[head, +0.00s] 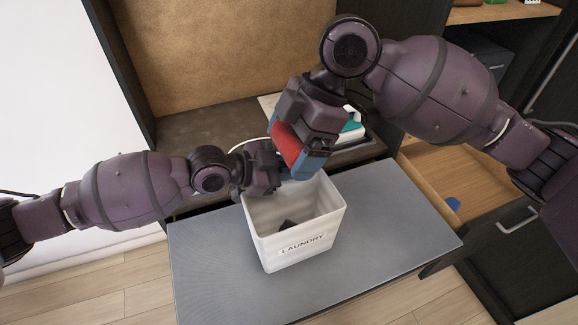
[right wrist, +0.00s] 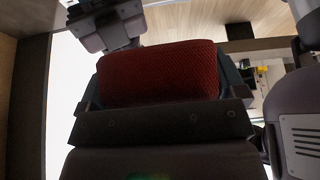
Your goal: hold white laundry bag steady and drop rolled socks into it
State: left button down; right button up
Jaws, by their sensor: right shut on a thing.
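The white laundry bag (head: 272,246), open-topped and marked LAUNDRY, stands upright on a grey bench top. A small dark thing (head: 288,224) lies inside it. My right gripper (head: 300,160) is over the bag's back rim, shut on red rolled socks (head: 287,143). The red socks (right wrist: 158,74) fill the space between the fingers in the right wrist view; their texture is ribbed. My left gripper (head: 262,172) is at the bag's back left rim. Its fingertips are partly hidden, so I cannot tell whether it grips the rim.
The grey bench top (head: 390,225) is clear around the bag. An open wooden drawer (head: 455,178) with a blue thing (head: 453,204) inside is at right. Behind the arms, a dark counter (head: 200,130) holds white and teal items (head: 352,128), partly hidden.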

jog(key=shift+d+f+m+t, duration=0.4)
jog(key=shift+d+m, duration=0.15)
jog(key=shift+m, duration=0.35)
jog(key=shift+w+d+m+t+y, duration=0.25)
jog(key=shift+m+t+y, duration=0.05)
jog(key=shift+m, duration=0.4)
jog(key=shift+w+d+r+m+t, duration=0.1)
jog(key=shift+w+r+m+t, duration=0.15)
jog(key=shift+m, duration=0.35)
jog(key=shift+w+d+r+m+t, duration=0.15)
jog(key=shift+m+t, duration=0.1)
jog(key=shift+m, duration=0.35)
jog(key=shift+w+m+t, duration=0.2)
jog(key=shift+m+t, duration=0.2)
jog(key=shift+m, duration=0.4)
notch_tip(320, 180, down, 6)
jog(key=o, duration=0.6)
jog(key=shift+r, duration=0.1)
